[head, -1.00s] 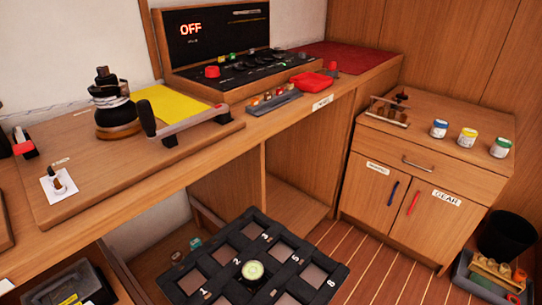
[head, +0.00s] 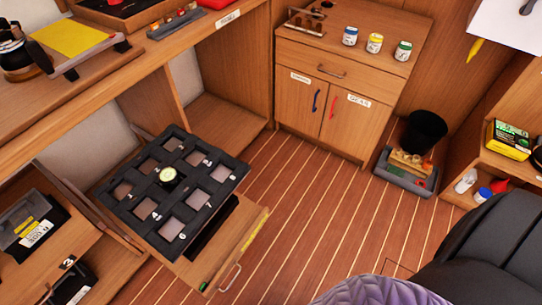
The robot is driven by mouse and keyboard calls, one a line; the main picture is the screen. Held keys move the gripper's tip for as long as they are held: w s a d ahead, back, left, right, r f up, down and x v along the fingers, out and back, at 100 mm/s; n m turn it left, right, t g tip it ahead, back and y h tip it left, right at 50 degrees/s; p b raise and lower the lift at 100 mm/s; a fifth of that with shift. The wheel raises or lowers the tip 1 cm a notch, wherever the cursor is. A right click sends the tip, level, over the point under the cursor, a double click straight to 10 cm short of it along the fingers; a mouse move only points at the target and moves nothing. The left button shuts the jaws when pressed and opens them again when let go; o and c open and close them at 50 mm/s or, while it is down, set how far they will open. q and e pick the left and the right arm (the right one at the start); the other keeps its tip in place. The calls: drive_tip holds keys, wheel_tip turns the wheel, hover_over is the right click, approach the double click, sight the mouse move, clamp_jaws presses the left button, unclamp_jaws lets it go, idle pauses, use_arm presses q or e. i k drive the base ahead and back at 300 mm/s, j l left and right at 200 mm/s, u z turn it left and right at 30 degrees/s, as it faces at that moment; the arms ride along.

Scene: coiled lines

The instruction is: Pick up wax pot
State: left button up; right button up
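No thing in view carries a label that I can read as wax. Three small white-lidded pots stand in a row on the cabinet top: one with a blue band (head: 350,36), one with a yellow band (head: 374,43) and one with a green band (head: 403,51). A small round thing with a pale yellow-green top (head: 167,175) sits on the black numbered grid tray (head: 183,207) in the open drawer. I cannot tell which of these is the wax pot. Neither of my grippers is in view.
The open drawer (head: 222,257) juts over the plank floor (head: 300,200). The cabinet (head: 335,75) stands behind it. A black bin (head: 425,132) and a grey crate (head: 405,172) stand right of the cabinet. A shelf (head: 465,192) is at the right. Dark and purple padded shapes fill the lower right.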

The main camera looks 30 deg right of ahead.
sight(351, 33)
drive_tip(key=k+l+z, duration=0.1)
drive_tip(key=l, duration=0.25)
drive_tip(key=k+z, duration=0.1)
drive_tip(key=z, duration=1.2)
drive_tip(key=i, duration=0.45)
drive_tip(key=l+z, duration=0.05)
